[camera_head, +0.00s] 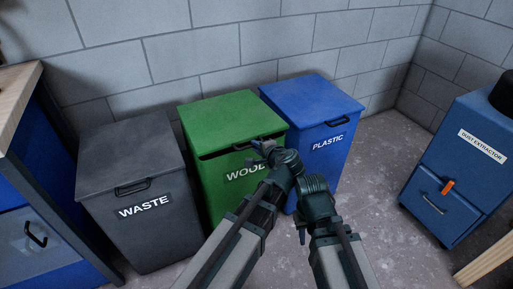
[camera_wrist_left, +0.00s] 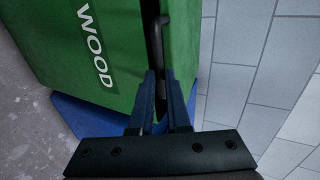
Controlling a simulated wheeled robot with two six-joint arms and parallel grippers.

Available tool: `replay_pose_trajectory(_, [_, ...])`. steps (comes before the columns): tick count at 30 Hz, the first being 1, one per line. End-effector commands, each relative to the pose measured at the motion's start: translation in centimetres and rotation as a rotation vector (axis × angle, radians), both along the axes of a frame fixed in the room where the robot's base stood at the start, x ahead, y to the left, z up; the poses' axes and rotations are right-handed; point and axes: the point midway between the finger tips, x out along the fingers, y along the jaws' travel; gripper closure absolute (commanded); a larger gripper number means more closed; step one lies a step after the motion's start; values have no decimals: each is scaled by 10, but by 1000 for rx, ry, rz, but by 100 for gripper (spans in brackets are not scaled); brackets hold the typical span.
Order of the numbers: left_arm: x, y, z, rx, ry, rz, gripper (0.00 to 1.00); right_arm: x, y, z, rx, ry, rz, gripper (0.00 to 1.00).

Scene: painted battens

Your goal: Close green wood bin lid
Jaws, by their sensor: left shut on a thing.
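The green wood bin (camera_head: 212,184) stands between two other bins, with its green lid (camera_head: 225,115) slightly raised: a dark gap shows under its front edge. My left gripper (camera_head: 262,149) is at the lid's front edge, shut on the black lid handle (camera_wrist_left: 156,38). In the left wrist view the fingers of my left gripper (camera_wrist_left: 158,98) close around the handle's end, beside the bin's WOOD label (camera_wrist_left: 94,48). My right gripper (camera_head: 301,233) hangs in front of the blue bin, apart from the green lid; its fingers are too small and dark to read.
A grey waste bin (camera_head: 150,235) stands at left and a blue plastic bin (camera_head: 325,165) at right, both with lids down. A blue dust extractor (camera_head: 455,175) is far right. A workbench (camera_head: 18,100) is at left. Floor (camera_head: 385,170) is clear between plastic bin and extractor.

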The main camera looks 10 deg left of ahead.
Motion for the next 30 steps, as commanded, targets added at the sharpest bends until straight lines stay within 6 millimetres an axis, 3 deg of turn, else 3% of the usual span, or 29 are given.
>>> replay_pose_trajectory(1, [-1,0,-15,-2,0,2,100,0,0,-15,0,-1,1,70])
replay_pose_trajectory(3, [-2,0,-24,-3,1,1,100,0,0,-23,0,-1,3,70])
replay_pose_trajectory(12, [-3,-1,-50,-7,4,3,100,0,1,-49,3,-1,8,70])
replay_pose_trajectory(30, [-3,0,-58,-6,6,6,100,0,1,-57,5,0,10,70])
